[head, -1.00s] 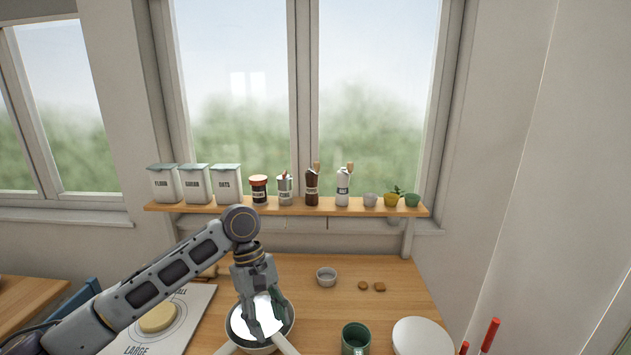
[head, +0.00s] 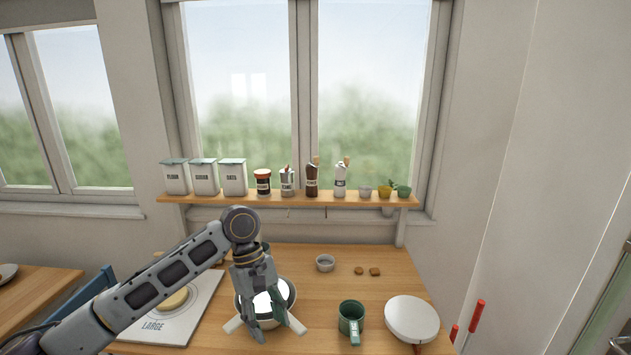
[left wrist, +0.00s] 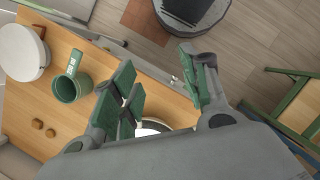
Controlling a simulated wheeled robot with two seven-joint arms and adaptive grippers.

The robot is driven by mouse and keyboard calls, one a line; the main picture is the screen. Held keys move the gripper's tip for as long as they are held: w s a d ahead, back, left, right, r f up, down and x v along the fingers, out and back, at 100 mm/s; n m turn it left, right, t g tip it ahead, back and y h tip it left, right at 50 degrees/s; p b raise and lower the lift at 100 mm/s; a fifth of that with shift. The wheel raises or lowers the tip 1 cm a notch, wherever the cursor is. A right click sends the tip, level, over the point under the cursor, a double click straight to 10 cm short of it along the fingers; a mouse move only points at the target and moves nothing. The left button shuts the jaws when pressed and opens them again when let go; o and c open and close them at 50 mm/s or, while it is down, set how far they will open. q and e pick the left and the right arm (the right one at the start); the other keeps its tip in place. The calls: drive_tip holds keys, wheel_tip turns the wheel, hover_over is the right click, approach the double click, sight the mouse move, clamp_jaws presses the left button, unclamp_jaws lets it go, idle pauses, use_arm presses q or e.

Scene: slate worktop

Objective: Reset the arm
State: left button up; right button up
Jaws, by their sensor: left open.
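My left arm comes in from the left in the head view. Its gripper (head: 272,318) points down over a round pan-like vessel (head: 287,287) with a bright inside and pale handles. The jaws are open, with the fingers spread and nothing seen between them. In the left wrist view the gripper (left wrist: 165,100) also shows its fingers well apart, with worktop edge and floor beyond. The vessel is mostly hidden behind the gripper there. My right gripper does not show in either view.
A board (head: 195,310) with a yellow round item lies left. A shelf (head: 300,199) holds jars and canisters.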

use_arm(q)
drive_tip(key=shift+s+d+f+m+t+h, duration=0.75)
drive_tip(key=shift+s+d+f+m, duration=0.95)
drive_tip(key=shift+f, duration=1.7)
drive_tip(key=shift+s+d+f+m+t+h, duration=0.35)
drive_tip(key=shift+s+d+f+m+t, duration=0.85)
drive_tip(key=shift+s+f+m, duration=1.6)
drive_tip(key=s+a+f+m+t+y, duration=0.15)
drive_tip(key=s+a+f, duration=0.3)
drive_tip(key=a, duration=0.45)
drive_tip(key=s+a+f+t+y, duration=0.1)
drive_tip(key=s+a+f+y, duration=0.3)
drive_tip(key=a, duration=0.5)
drive_tip(key=s+f+g, duration=0.1)
drive_tip(key=s+f, duration=0.1)
drive_tip(key=f, duration=1.5)
drive_tip(key=s+f, duration=0.2)
drive_tip(key=f, duration=1.5)
drive_tip(key=s+a+f, duration=0.2)
drive_tip(key=s+f, duration=0.7)
drive_tip(key=s, duration=0.1)
drive_tip(key=s+a+f+g, duration=0.1)
drive_tip(key=s+f, duration=0.9)
drive_tip(key=s, duration=0.1)
drive_tip(key=shift+s+a, duration=0.25)
drive_tip(key=shift+a, duration=0.1)
